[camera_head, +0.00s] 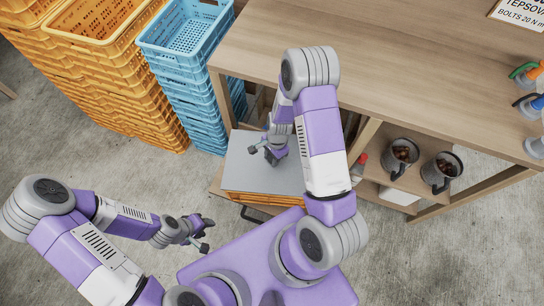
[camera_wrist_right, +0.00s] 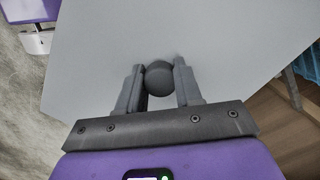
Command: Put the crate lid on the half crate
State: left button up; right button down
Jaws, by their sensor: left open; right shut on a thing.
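The crate lid (camera_head: 243,168) is a flat grey plate with a dark round knob (camera_wrist_right: 158,80). My right gripper (camera_head: 270,152) is over the lid and shut on that knob; in the right wrist view its two fingers (camera_wrist_right: 159,88) stand either side of it. The half crate (camera_head: 262,199) is orange and shows only as a strip under the lid's near edge; the lid hides the rest. I cannot tell whether the lid touches the crate's rim all round. My left gripper (camera_head: 208,235) is open and empty, to the left of and nearer than the lid.
A wooden workbench (camera_head: 400,70) stands behind, with two grey mugs of brown chestnuts (camera_head: 402,153) on its shelf. Stacks of orange crates (camera_head: 95,80) and blue crates (camera_head: 190,60) stand at the left. Bare concrete floor is free at the right front.

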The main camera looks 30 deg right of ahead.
jog(key=shift+f, duration=0.2)
dwell(0.5)
jog(key=c, duration=0.7)
grip_release()
jog(key=r+p, duration=0.1)
jog(key=r, duration=0.1)
jog(key=r+p, duration=0.1)
jog(key=r, duration=0.2)
jog(key=d+r, duration=0.1)
jog(key=r, duration=0.1)
jog(key=shift+w+d+r+p, duration=0.1)
jog(key=shift+r+p, duration=0.2)
jog(key=shift+p, duration=0.1)
